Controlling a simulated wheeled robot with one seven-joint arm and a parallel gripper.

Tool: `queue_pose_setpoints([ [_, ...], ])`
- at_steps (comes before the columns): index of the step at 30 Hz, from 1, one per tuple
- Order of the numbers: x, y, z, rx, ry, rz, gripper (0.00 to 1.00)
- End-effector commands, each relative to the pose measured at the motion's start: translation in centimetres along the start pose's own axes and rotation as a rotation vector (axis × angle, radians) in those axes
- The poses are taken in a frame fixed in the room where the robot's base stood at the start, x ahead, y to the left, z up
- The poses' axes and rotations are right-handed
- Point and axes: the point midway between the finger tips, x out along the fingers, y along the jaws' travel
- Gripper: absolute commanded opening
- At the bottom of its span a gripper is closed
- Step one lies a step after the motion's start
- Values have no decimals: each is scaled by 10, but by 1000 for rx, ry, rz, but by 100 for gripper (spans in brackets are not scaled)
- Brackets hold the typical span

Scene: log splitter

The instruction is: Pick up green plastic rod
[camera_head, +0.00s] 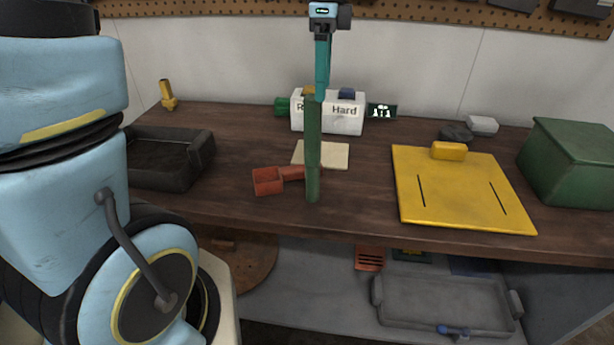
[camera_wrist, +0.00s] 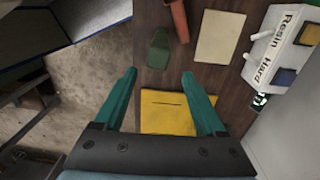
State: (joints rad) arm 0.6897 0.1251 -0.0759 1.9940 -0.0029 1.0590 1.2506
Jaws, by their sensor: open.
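The green plastic rod (camera_head: 313,150) stands upright near the front middle of the wooden table in the head view. In the wrist view the rod (camera_wrist: 158,50) appears foreshortened, with its broader near end facing the camera. My gripper (camera_head: 320,97) points down above the rod in the head view, its teal finger close to the rod's top. In the wrist view my gripper (camera_wrist: 160,73) has two teal fingers spread wide with nothing between them. The rod lies just past the fingertips, roughly centred. I cannot tell the exact gap in height.
A red scoop (camera_head: 268,181) and a pale sheet (camera_head: 335,156) lie close to the rod. A white "Resin Hard" box (camera_head: 344,125) stands behind. A yellow board (camera_head: 460,190) and green box (camera_head: 570,165) are right; a dark tray (camera_head: 172,183) is left.

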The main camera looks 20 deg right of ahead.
Motion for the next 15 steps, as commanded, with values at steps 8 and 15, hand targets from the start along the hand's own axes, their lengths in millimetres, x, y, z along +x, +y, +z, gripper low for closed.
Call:
queue_pose_setpoints([
  [8, 26, 0, 0, -3, 0, 0, 72],
  [15, 57, 1, 0, -3, -2, 4, 72],
])
